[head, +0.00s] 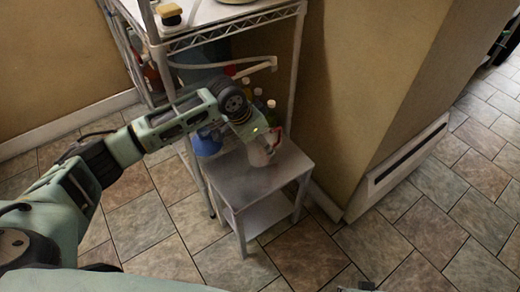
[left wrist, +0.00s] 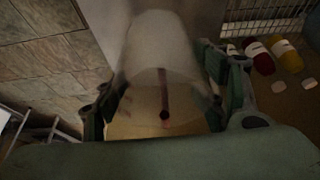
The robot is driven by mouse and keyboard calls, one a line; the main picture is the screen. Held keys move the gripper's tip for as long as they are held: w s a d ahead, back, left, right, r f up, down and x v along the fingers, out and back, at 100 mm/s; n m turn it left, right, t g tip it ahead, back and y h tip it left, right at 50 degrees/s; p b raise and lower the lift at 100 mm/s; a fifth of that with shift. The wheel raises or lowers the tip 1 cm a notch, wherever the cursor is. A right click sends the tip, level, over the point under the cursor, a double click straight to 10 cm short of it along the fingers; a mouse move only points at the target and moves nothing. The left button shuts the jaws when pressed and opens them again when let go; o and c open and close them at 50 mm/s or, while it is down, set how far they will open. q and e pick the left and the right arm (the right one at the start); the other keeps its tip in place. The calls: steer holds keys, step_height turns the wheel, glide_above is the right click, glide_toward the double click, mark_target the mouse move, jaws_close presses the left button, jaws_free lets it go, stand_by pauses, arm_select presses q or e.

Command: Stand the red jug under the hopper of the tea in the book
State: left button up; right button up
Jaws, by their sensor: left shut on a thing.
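My left gripper (head: 262,142) is shut on a pale, translucent vessel (head: 259,155) with some red on it, just over the top of a small grey stand (head: 239,183). In the left wrist view, my left gripper's fingers (left wrist: 165,95) sit on both sides of the vessel (left wrist: 155,45), which shows a dark red strip. I cannot tell whether its base touches the stand, or whether it is the red jug. I cannot make out a hopper or a book.
A wire rack (head: 230,35) stands behind the stand, with capped bottles (head: 257,97) and a blue vessel (head: 207,143) low down. A tan wall pillar (head: 365,90) rises close to the right of the stand. Tiled floor (head: 160,235) lies free in front.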

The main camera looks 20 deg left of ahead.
arm_select(q)
step_height(320, 180, down, 3)
steer(key=shift+f+b, duration=0.15)
steer(key=shift+b, duration=0.15)
arm_select(e)
step_height(320, 180, up, 3)
steer(key=shift+w, duration=0.15)
arm_select(q)
steer(key=o, duration=1.2)
steer(key=shift+f, duration=0.1)
arm_select(e)
steer(key=shift+f, duration=0.15)
